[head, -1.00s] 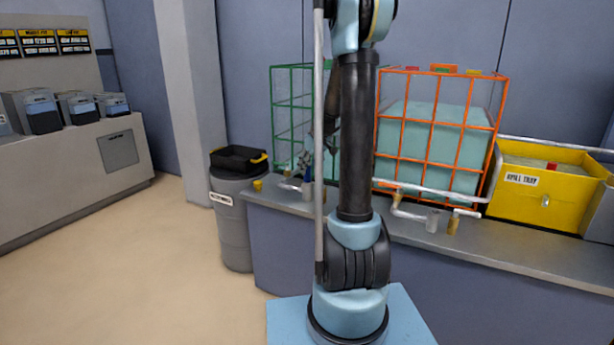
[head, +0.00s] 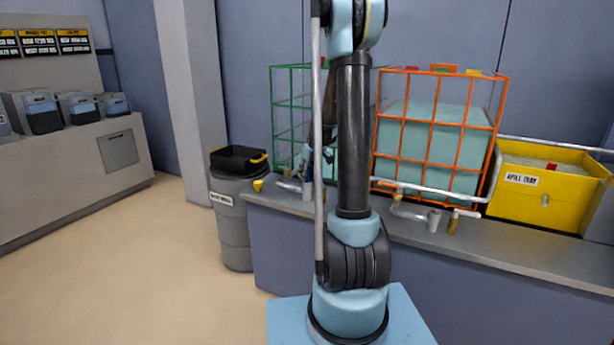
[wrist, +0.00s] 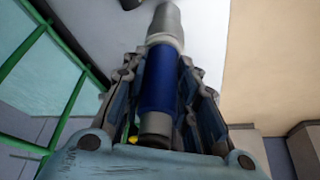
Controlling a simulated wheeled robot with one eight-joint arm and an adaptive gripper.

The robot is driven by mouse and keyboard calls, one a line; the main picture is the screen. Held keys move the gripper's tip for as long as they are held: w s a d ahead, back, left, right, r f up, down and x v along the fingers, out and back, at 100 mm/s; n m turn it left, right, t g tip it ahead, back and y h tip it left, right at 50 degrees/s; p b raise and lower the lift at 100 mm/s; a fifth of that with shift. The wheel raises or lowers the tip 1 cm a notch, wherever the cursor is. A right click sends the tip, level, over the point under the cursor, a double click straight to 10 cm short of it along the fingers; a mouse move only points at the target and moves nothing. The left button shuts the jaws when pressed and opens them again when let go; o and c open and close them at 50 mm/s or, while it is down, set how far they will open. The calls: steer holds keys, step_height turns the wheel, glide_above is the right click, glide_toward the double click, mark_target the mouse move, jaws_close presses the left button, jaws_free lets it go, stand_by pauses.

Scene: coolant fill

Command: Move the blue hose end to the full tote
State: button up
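The blue hose end (wrist: 159,82) is a dark blue cylinder with a pale collar and a grey tapered part beyond it, between the fingers of my gripper (wrist: 160,70) in the wrist view. The fingers lie close along both its sides and look shut on it. In the head view my gripper (head: 308,160) is low over the counter by the green-caged tote (head: 292,100), just above a grey cup (head: 307,190). Whether the hose end sits in the cup is unclear. The full tote (head: 432,128), in an orange cage, holds teal liquid almost to the top. My arm partly hides the green cage.
Pipes and another grey cup (head: 434,217) are on the counter (head: 500,250) before the orange cage. A yellow spill tray (head: 548,190) stands to its right. A grey bin (head: 234,225) with a black tray (head: 238,159) stands left of the counter. The floor at left is clear.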

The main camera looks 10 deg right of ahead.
jaws_close()
steer(key=shift+o, duration=1)
jaws_free()
steer(key=shift+c, duration=0.3)
steer(key=shift+r, duration=0.45)
steer(key=shift+r, duration=2.65)
